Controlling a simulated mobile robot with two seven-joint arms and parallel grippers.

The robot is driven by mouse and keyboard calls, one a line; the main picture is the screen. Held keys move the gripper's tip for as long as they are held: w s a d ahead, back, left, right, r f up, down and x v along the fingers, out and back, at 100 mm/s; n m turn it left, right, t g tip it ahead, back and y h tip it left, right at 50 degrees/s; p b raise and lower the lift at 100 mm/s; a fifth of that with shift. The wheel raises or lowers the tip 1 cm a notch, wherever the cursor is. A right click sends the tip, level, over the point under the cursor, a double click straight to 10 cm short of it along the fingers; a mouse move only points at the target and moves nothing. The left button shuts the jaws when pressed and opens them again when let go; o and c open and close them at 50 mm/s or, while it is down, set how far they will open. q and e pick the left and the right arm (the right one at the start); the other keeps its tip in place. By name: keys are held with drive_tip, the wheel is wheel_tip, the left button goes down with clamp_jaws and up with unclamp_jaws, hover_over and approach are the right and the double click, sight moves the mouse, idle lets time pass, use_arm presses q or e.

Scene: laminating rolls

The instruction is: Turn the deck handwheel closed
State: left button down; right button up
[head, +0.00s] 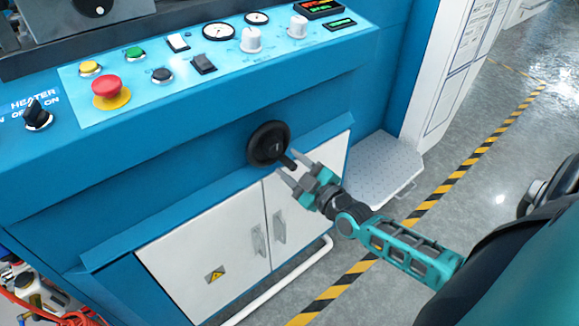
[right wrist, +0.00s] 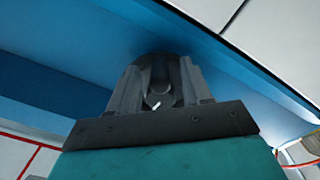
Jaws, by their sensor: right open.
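The deck handwheel (head: 267,142) is a black round wheel on the blue front of the machine, above the white cabinet doors. A short dark handle (head: 287,161) sticks out at its lower right. My right gripper (head: 287,168) is open, with its two fingers pointing at the wheel's lower right side by the handle. I cannot tell whether the fingers touch the handle. In the right wrist view my right gripper (right wrist: 160,85) shows both fingers apart, with a dark rounded shape between and beyond them. My left gripper is not in view.
A sloped control panel (head: 215,55) with a red emergency button (head: 107,86), knobs and gauges sits above the wheel. White cabinet doors (head: 205,260) with handles lie below. A light step plate (head: 385,170) stands at the right, beside open grey floor with striped tape (head: 440,195).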

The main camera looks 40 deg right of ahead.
drive_tip(key=shift+w+a, duration=0.1)
drive_tip(key=shift+w, duration=0.55)
drive_tip(key=shift+c, duration=0.5)
clamp_jaws()
